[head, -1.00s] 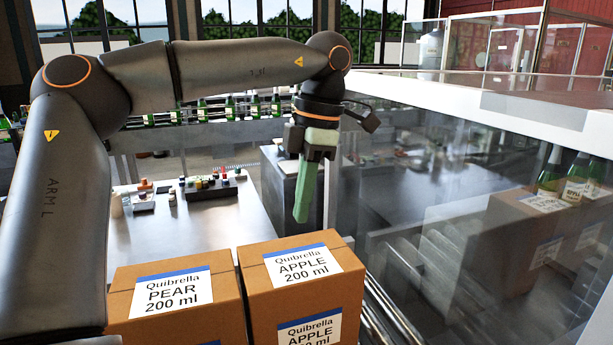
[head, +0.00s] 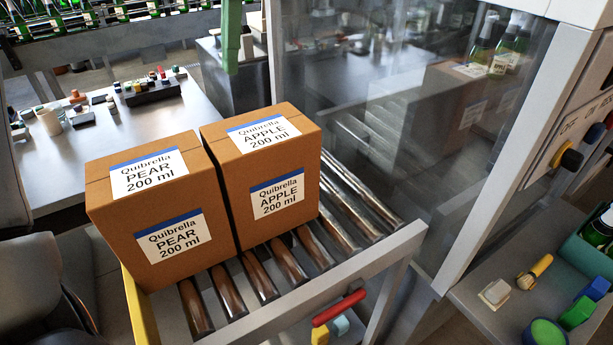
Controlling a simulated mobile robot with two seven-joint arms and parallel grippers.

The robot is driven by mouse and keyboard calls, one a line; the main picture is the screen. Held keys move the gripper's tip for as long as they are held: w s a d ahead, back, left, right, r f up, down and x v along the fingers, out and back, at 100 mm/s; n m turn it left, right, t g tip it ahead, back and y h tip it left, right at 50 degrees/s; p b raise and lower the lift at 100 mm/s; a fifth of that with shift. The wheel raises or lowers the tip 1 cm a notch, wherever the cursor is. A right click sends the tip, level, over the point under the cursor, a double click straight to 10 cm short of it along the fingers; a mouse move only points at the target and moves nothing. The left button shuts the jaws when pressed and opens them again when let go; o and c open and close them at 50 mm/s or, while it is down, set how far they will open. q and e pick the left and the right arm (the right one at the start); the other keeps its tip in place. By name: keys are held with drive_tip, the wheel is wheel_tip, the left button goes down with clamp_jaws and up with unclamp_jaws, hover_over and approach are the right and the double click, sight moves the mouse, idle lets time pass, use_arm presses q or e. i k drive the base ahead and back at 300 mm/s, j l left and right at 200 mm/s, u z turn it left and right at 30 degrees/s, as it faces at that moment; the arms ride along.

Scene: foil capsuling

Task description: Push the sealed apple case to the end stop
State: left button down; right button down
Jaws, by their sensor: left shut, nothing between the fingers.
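The apple case (head: 304,155) is a closed brown carton labelled Quibrella APPLE 200 ml. It stands upright on the roller conveyor (head: 258,275), on the right of the pear case (head: 150,215), and the two look side by side and touching or nearly so. My left gripper (head: 231,40) shows only as green fingers at the top edge, shut and empty, above and behind the apple case in the picture. The rest of that gripper is cut off. My right gripper is not in view. I cannot make out which part is the end stop.
A clear panel (head: 350,75) and its pale post (head: 505,165) stand right of the rollers. Bare rollers lie right of the apple case. A bench (head: 75,165) with small items is behind left.

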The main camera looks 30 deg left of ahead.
sight(266, 161)
drive_tip(key=k, duration=1.3)
